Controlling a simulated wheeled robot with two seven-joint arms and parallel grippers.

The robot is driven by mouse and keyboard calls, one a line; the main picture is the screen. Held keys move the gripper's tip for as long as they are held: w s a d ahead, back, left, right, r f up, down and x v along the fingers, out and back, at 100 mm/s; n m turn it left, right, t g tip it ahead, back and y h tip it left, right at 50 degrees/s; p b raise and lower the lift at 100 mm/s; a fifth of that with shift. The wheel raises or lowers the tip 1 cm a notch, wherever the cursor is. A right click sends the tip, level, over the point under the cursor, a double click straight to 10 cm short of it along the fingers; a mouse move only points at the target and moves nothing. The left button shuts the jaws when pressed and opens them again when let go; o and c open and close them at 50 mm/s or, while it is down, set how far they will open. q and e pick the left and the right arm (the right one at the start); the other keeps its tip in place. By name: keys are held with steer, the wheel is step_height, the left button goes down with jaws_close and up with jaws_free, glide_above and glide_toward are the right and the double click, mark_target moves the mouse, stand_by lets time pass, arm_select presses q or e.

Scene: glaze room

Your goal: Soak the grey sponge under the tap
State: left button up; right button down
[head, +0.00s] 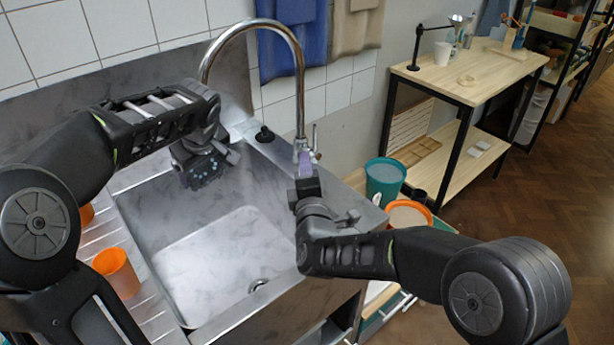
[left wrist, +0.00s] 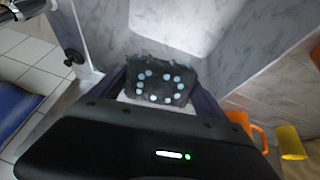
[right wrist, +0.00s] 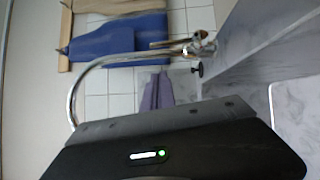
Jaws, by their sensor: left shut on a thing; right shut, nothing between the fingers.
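My left gripper (head: 207,155) is shut on the grey sponge (head: 198,172), over the left back of the sink basin. In the left wrist view the sponge (left wrist: 160,84) is dark grey, dotted with pale blue spots, between the two fingers. The chrome tap (head: 300,88) arches left, and its spout comes down just above the left gripper; its end is hidden there. I cannot make out a water stream. My right gripper (head: 305,172) is shut and empty, close to the tap's base and lever (head: 315,138). The right wrist view shows its closed fingers (right wrist: 157,92) apart from the lever.
The steel sink (head: 225,250) has an empty basin floor with a drain. Orange cups (head: 117,272) stand on the left drainboard. A teal bucket (head: 384,180) and an orange-rimmed bucket (head: 408,214) stand right of the sink. Towels (head: 292,40) hang behind the tap.

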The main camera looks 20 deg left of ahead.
steer(key=v, duration=0.4)
steer(key=shift+s+d, duration=0.15)
steer(key=shift+s, duration=0.1)
steer(key=w+d+n, duration=0.3)
steer(key=w+n, duration=0.2)
steer(key=n, duration=1.3)
steer(key=w+d+n+g, duration=0.1)
steer(key=w+n, duration=0.4)
steer(key=n, duration=1.2)
steer(key=shift+d+r+n+y, duration=0.3)
steer(key=shift+d+r+n, duration=0.1)
steer(key=shift+d, duration=0.5)
